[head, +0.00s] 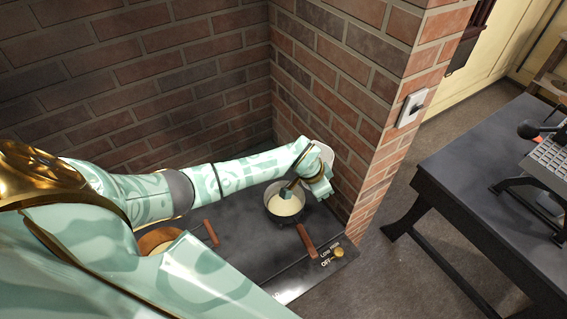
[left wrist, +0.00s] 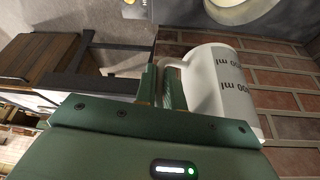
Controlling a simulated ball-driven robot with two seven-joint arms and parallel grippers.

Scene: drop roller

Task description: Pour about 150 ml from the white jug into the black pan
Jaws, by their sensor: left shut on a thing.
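The black pan (head: 271,213) stands on the dark stove top and holds cream-coloured liquid (head: 287,204). Part of the pan and its liquid also shows at the top of the left wrist view (left wrist: 236,12). My left gripper (left wrist: 163,87) is shut on the handle of the white jug (left wrist: 221,92), whose dark ml marks appear upside down there. In the head view my left gripper (head: 291,188) is at the pan's far right side, above its rim. My right gripper is not in view.
Brick walls stand close behind and right of the jug. The pan's wooden handle (head: 306,241) points toward the stove's front edge, near a knob (head: 338,252). Another wooden handle (head: 210,232) lies left. A dark table (head: 455,150) stands right, across open floor.

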